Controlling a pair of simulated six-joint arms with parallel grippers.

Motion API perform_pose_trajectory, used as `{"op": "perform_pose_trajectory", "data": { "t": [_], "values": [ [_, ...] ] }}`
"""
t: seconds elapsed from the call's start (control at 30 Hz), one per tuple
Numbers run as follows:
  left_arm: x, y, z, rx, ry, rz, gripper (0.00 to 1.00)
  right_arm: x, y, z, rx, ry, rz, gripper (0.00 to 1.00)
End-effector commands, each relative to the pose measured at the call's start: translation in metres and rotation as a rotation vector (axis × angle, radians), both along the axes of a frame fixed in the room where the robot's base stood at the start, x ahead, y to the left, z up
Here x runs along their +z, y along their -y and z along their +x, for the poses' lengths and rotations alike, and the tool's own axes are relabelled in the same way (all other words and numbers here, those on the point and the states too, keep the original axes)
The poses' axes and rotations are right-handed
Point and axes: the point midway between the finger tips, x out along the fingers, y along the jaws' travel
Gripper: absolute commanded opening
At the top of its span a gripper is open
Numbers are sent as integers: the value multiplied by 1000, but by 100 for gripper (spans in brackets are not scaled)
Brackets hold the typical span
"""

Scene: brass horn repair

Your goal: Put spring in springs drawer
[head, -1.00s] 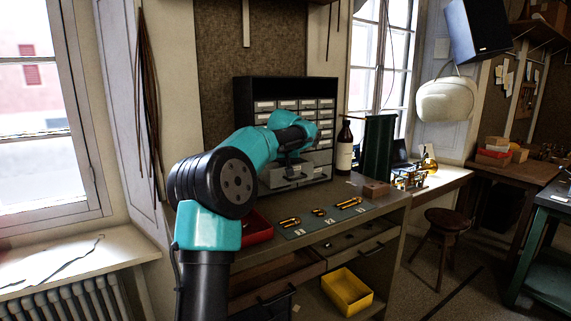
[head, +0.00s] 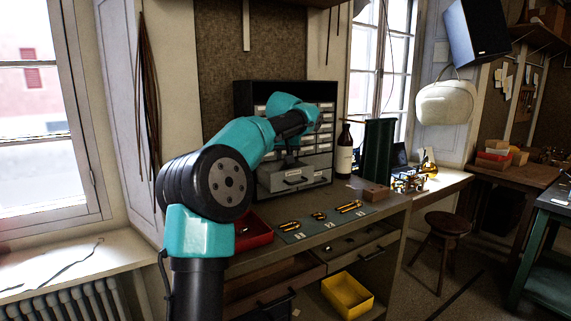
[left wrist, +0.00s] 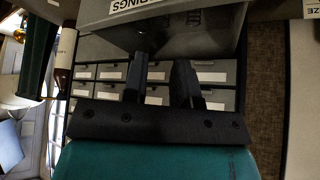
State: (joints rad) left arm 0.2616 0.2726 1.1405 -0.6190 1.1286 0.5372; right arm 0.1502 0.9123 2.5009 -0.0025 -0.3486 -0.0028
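The springs drawer (head: 290,181) is pulled out at the bottom of the dark drawer cabinet in the head view. In the left wrist view its label (left wrist: 132,4), partly cut off, ends in "RINGS". A dark coiled shape, seemingly the spring (left wrist: 193,17), lies inside the drawer, apart from my fingers. My left gripper (head: 291,164) is just above the drawer. In the left wrist view my left gripper (left wrist: 160,62) has its two fingers apart with nothing between them. My right gripper is out of view.
The cabinet (head: 244,97) has rows of shut small drawers above. A red tray (head: 255,232), a mat with brass parts (head: 292,237), a wooden block (head: 376,192) and a dark bottle (head: 344,150) stand on the bench. A yellow bin (head: 346,293) sits lower down.

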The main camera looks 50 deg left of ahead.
Motion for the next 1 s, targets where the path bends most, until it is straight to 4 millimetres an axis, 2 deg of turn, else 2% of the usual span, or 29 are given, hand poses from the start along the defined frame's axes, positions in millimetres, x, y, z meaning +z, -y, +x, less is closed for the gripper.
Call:
{"op": "perform_pose_trajectory", "data": {
  "t": [0.2,0.33,0.5,1.0],
  "values": [
    [35,16,-16,-1,3,1,26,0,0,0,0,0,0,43],
    [47,21,-21,-1,1,0,26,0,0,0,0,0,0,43],
    [53,24,-24,0,-1,-1,26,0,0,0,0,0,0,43],
    [53,25,-23,-5,0,0,26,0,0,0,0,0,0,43]
  ]
}}
